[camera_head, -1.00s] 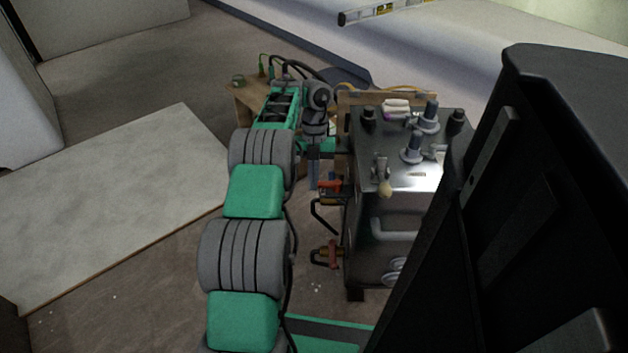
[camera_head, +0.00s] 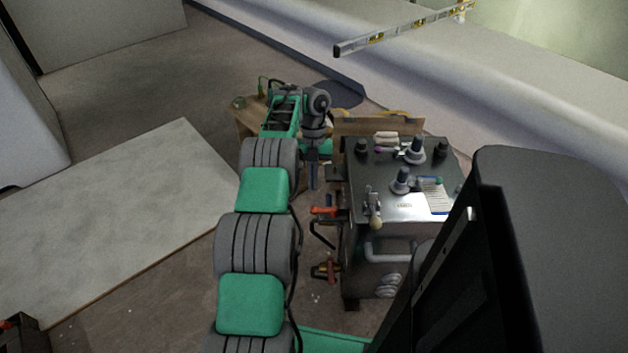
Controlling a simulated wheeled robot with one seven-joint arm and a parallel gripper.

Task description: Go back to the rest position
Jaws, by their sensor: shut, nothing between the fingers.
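My gripper (camera_head: 313,181) is at the end of my green and grey arm, pointing down beside the left side of a dark metal tank (camera_head: 405,235). Its fingers look shut and hold nothing. The fingers are small in this view, and whether they clear the tank's side by much is hard to tell. The arm reaches forward from the bottom of the picture, with its wrist near a wooden board.
Orange-handled clamps (camera_head: 325,212) sit at the tank's left side. Fittings and a label (camera_head: 434,195) are on its top. A wooden surface (camera_head: 246,118) stands behind. A pale panel (camera_head: 120,215) lies left. A spirit level (camera_head: 400,28) rests on the far ledge.

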